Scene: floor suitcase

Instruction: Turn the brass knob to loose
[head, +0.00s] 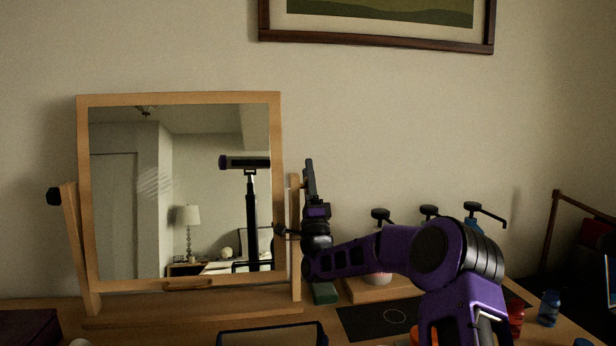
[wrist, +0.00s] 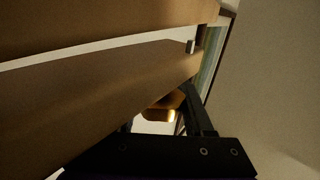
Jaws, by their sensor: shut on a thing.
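A mirror (head: 180,200) in a light wooden frame hangs between two wooden posts on a stand. A black knob (head: 53,196) sticks out at the left post. The brass knob (wrist: 160,108) shows in the wrist view, partly covered by my gripper (wrist: 172,108), which is shut on it. In the head view my gripper (head: 283,231) is beside the right post (head: 295,245), and the brass knob is hidden there. The wood of the frame and post fills the left of the wrist view.
The stand rests on a wooden table. Right of it are a green object (head: 324,293), a wooden block (head: 370,290), a dark mat (head: 385,322), and red (head: 516,318) and blue (head: 549,308) small containers. A dark-rimmed tray or tablet (head: 270,335) lies in front. A framed picture (head: 375,38) hangs above.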

